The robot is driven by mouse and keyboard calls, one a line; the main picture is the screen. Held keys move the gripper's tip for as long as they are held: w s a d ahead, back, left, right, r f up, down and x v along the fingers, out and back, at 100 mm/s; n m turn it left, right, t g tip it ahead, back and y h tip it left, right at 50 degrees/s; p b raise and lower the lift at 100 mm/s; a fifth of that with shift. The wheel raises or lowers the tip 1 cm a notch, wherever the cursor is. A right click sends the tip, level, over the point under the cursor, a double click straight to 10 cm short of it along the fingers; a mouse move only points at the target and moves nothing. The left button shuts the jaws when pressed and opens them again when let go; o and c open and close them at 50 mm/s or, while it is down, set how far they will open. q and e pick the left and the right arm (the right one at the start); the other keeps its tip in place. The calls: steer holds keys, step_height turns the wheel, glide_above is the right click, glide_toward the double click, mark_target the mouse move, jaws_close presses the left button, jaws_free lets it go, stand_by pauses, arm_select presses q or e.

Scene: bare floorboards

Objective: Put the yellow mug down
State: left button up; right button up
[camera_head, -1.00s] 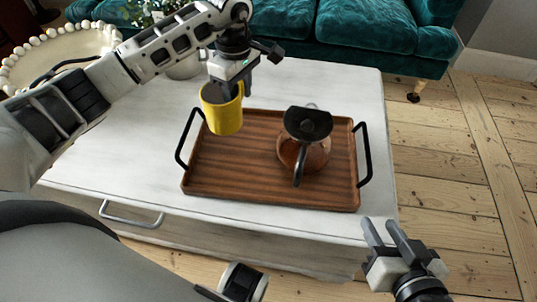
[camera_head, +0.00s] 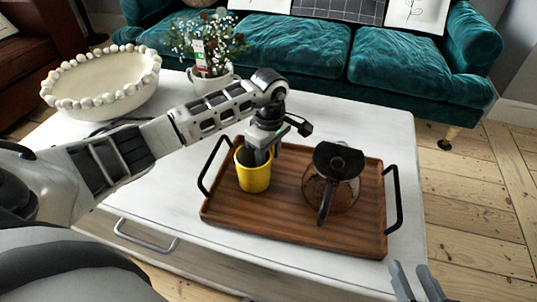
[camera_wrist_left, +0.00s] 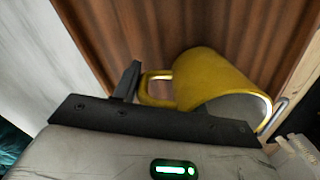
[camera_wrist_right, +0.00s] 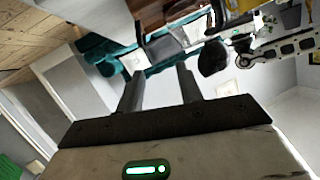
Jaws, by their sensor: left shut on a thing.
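The yellow mug (camera_head: 254,177) stands upright at the left end of the brown wooden tray (camera_head: 235,220), and its base appears to touch the tray. My left gripper (camera_head: 259,154) is at the mug's upper part and shut on it. In the left wrist view the mug (camera_wrist_left: 210,80) shows with its handle towards one dark finger; the other finger is hidden, so the exact grip cannot be told. My right gripper (camera_head: 416,284) is at the lower right edge, off the table, with its fingers apart and empty.
A glass coffee pot (camera_head: 330,180) with a black lid stands on the tray right of the mug. The tray has black handles. A beaded bowl (camera_head: 105,80) and a potted plant (camera_head: 210,55) stand farther back on the white table (camera_head: 380,130). A teal sofa (camera_head: 400,60) is behind.

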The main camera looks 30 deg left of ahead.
arm_select(q)
steer(key=shift+f, duration=0.15)
steer(key=o, duration=1.3)
steer(key=shift+o, duration=0.2)
arm_select(e)
steer(key=shift+f, duration=0.1)
arm_select(q)
steer(key=shift+r+p, duration=0.3)
steer(key=shift+r, duration=0.35)
step_height(320, 180, up, 10)
steer(key=p, duration=0.2)
steer(key=shift+w+f+p, duration=0.1)
steer(key=shift+f+p, duration=0.05)
steer(key=shift+p, duration=0.15)
steer(key=shift+r, duration=0.75)
arm_select(e)
steer(key=shift+d+f+g+h, duration=0.25)
steer(key=shift+f+g, duration=0.15)
steer(key=shift+f, duration=0.2)
steer(key=shift+d+f+g+h, duration=0.25)
steer(key=shift+f+g, duration=0.15)
steer(key=shift+f, duration=0.15)
